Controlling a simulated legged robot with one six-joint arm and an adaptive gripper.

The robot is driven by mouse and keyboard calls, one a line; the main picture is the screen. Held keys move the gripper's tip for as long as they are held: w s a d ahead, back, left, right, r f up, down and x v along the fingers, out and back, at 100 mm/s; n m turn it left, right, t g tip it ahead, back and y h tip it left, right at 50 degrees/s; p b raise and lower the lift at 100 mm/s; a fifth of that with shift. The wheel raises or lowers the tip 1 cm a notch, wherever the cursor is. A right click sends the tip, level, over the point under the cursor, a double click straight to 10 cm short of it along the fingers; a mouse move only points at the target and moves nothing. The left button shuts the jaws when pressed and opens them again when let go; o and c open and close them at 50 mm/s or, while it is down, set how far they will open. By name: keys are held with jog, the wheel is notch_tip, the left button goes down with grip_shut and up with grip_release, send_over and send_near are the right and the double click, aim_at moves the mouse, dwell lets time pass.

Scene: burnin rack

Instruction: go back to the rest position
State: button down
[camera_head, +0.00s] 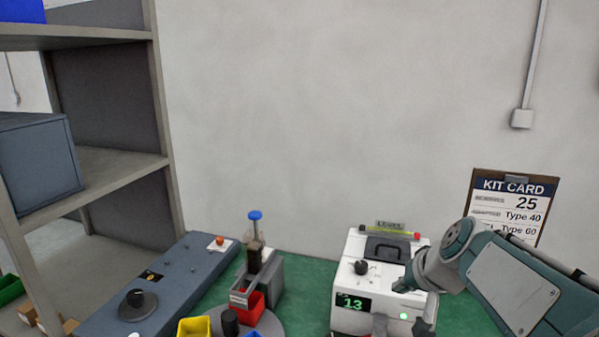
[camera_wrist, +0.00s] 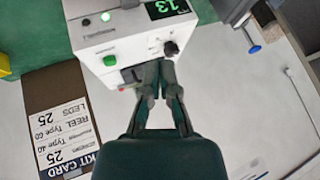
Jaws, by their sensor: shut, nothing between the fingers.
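My gripper (camera_wrist: 160,68) is shut and empty in the wrist view, its fingertips close together. They overlap the lower edge of the white instrument box in the picture; I cannot tell whether they touch it. My arm (camera_head: 505,280) comes in from the right in the head view, in front of the box's right side. The white box (camera_head: 345,281) has a green 13 display, a black knob and a lit green light. It also shows in the wrist view (camera_wrist: 97,57).
A kit card (camera_head: 515,190) is on the wall at right. A grey shelf (camera_head: 110,172) stands at left. On the green bench are a long grey-blue panel (camera_head: 180,275), a red bin (camera_head: 250,308), a yellow bin (camera_head: 194,327) and a blue-topped fixture (camera_head: 254,216).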

jog(key=s+a+f+n+h, duration=0.1)
jog(key=s+f, duration=0.1)
jog(key=s, duration=0.7)
jog(key=s+a+f+n+g+h, duration=0.1)
jog(key=s+a+f, duration=0.1)
jog(key=s, duration=0.8)
jog(key=shift+a+f+n+h, duration=0.15)
jog(key=shift+n+h, duration=0.15)
jog(key=shift+n, duration=0.1)
